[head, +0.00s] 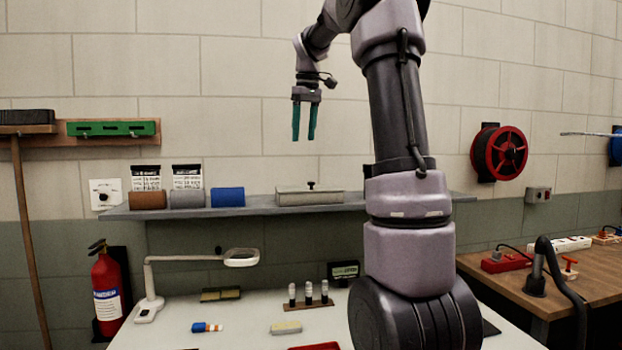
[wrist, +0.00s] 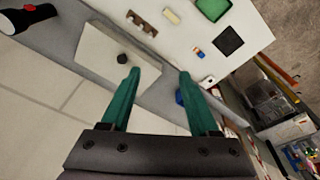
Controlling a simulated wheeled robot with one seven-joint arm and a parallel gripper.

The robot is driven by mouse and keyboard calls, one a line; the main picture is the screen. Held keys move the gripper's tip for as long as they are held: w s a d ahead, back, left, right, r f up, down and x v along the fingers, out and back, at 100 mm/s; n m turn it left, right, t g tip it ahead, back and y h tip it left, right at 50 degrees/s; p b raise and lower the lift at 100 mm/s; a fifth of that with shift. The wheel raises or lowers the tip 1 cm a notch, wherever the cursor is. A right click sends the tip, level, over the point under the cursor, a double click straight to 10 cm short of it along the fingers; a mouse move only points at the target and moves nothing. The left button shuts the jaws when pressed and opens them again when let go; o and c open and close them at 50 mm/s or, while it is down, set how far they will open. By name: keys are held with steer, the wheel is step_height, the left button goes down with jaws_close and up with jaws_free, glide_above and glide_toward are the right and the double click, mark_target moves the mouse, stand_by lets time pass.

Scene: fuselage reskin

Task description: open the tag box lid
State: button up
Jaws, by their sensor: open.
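A flat pale box (head: 309,197) with a small black knob on its lid, which looks like the tag box, sits on the grey wall shelf. Its lid looks closed. In the wrist view the box (wrist: 105,50) and its dark knob (wrist: 122,59) lie just left of the left finger. My gripper (head: 304,138) points down with green fingers, above the box and clear of it. In the wrist view the fingers (wrist: 159,75) are apart with nothing between them.
The shelf (head: 256,207) also holds brown, grey and blue rolls (head: 227,197) left of the box. Below is a white table (head: 240,308) with a magnifier lamp (head: 240,258), small bottles (head: 308,292) and blocks. The wall stands close behind the shelf.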

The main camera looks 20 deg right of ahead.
steer(key=w+d+f+n+g, duration=0.2)
steer(key=w+d+f, duration=0.2)
steer(key=w+d, duration=0.45)
steer(key=f, duration=0.3)
steer(key=w+a+f, duration=0.1)
steer(key=f, duration=0.6)
steer(key=shift+w+a+f, duration=0.2)
steer(key=shift+a+f, duration=0.1)
jaws_close()
stand_by(0.6)
